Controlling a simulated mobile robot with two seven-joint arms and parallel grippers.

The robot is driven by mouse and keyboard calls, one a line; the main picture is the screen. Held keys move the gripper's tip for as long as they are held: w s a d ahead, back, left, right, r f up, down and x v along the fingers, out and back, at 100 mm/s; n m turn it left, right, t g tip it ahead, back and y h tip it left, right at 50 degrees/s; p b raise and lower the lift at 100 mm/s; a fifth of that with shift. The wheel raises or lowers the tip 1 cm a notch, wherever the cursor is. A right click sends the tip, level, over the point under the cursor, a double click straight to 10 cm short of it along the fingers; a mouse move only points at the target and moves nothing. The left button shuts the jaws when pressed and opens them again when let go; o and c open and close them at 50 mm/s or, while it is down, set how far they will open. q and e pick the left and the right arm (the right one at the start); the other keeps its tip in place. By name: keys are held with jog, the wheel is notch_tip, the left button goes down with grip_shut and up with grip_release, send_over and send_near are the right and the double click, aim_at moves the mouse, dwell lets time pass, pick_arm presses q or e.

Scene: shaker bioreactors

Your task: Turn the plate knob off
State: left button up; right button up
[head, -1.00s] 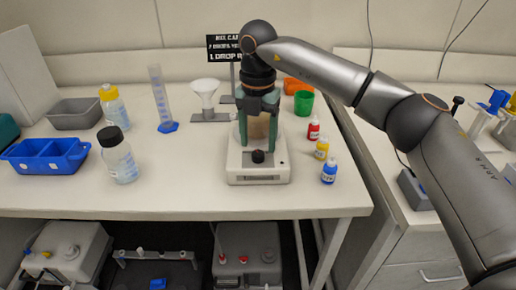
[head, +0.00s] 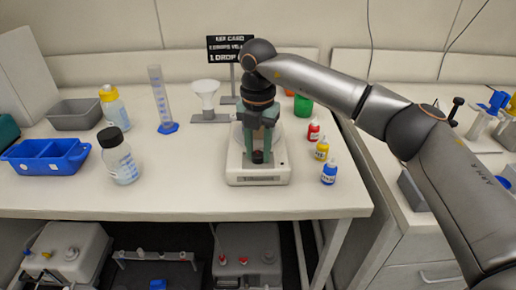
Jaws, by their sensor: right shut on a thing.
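The white hot plate (head: 240,178) stands near the front edge of the bench. Its small black knob (head: 258,157) is on the front of the plate. My right gripper (head: 257,156) points down over the plate, its greenish fingers on both sides of the knob and shut on it. The fingers partly hide the knob and the plate's top behind it. My left gripper is not in view.
Right of the plate stand small red (head: 314,130), yellow (head: 322,149) and blue (head: 328,173) bottles. A green cup (head: 303,106) is behind them. A funnel on a stand (head: 205,95), a graduated cylinder (head: 160,95) and a black-capped bottle (head: 119,157) stand to the left.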

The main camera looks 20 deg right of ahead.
grip_shut()
